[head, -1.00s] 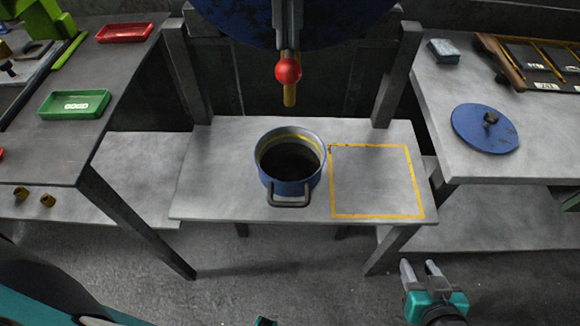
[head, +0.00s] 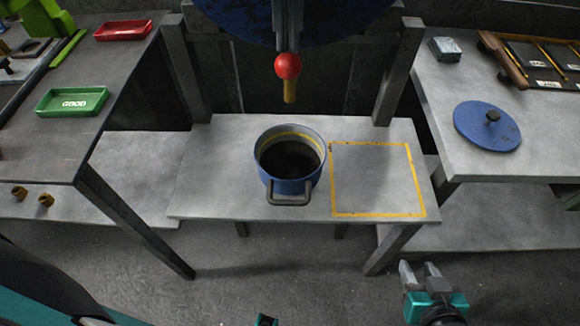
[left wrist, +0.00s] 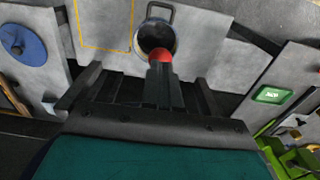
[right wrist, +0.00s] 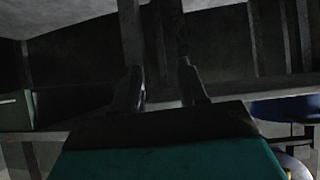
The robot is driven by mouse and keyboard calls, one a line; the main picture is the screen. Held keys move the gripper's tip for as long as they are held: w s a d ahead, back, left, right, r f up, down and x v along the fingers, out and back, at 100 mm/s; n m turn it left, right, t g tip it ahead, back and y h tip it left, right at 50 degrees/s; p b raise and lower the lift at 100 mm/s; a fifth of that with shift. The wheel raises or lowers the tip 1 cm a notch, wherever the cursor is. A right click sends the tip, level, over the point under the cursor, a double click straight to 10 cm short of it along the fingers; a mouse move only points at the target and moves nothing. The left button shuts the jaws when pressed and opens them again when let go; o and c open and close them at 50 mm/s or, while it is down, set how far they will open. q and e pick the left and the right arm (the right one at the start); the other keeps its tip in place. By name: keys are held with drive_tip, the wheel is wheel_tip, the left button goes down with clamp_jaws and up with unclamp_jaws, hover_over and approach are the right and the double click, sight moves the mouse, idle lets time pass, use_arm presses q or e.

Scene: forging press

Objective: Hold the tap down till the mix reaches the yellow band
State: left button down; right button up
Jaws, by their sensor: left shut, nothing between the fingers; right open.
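The tap has a red ball (head: 287,65) above a yellowish spout (head: 291,92), over the blue pot (head: 290,187). Inside the pot, the dark mix (head: 290,160) lies below the yellow band (head: 292,134) on the inner wall. No stream shows. My left gripper (head: 287,50) comes down from above, shut and empty, its tips at the top of the red ball; the left wrist view shows the ball (left wrist: 162,54) right at the fingertips. I cannot tell whether they press on it. My right gripper (head: 420,268) is open and empty, low in front of the table.
The pot stands on a grey table (head: 215,195) beside a yellow-outlined square (head: 378,180). A blue lid (head: 487,127) lies on the right bench. A green tray (head: 72,102) and a red tray (head: 122,31) are on the left bench. A blue tank (head: 235,22) hangs above.

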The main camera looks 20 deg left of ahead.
use_arm(q)
drive_tip(key=shift+f+b, duration=0.95)
drive_tip(key=shift+f, duration=0.35)
idle(6.7)
